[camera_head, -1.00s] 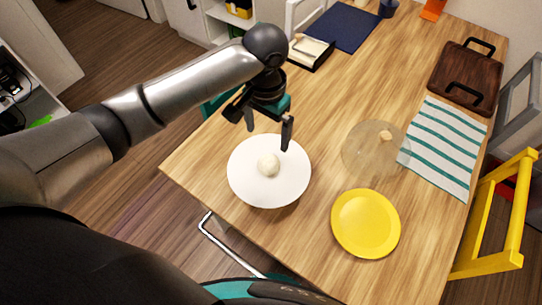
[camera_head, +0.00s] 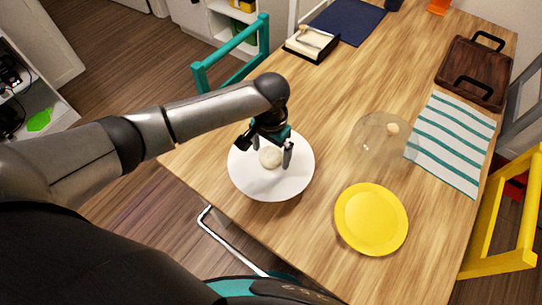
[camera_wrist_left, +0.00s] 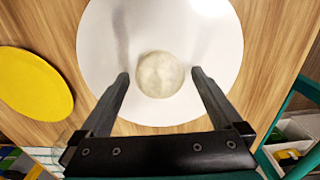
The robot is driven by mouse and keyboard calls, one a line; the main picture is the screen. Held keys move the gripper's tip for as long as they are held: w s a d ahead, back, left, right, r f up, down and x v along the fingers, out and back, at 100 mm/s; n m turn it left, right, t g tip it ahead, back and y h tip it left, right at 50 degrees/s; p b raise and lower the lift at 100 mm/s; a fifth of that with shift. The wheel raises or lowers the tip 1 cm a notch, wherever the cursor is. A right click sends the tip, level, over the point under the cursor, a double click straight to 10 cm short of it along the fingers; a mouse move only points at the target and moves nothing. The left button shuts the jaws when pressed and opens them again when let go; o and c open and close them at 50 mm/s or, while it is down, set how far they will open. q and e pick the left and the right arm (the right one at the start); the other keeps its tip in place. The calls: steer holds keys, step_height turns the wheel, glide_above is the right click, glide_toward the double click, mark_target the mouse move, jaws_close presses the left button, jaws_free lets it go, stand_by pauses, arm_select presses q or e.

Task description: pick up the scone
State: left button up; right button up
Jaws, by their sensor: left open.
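The scone (camera_head: 270,158) is a pale round lump on a white plate (camera_head: 262,190) near the table's left edge. In the left wrist view the scone (camera_wrist_left: 160,75) lies on the white plate (camera_wrist_left: 205,30), between and slightly beyond the two fingertips. My left gripper (camera_head: 270,162) is low over the plate with a finger on each side of the scone. In the left wrist view my left gripper (camera_wrist_left: 160,76) is open, with gaps between both fingers and the scone. My right gripper is not in view.
A yellow plate (camera_head: 371,220) lies to the right of the white plate. A clear dome with a knob (camera_head: 385,142), a striped cloth (camera_head: 455,140) and a dark wooden tray (camera_head: 473,72) are farther right. A teal chair (camera_head: 235,55) stands beyond the left edge.

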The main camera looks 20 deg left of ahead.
arm_select(q)
steer(key=c, duration=1.3)
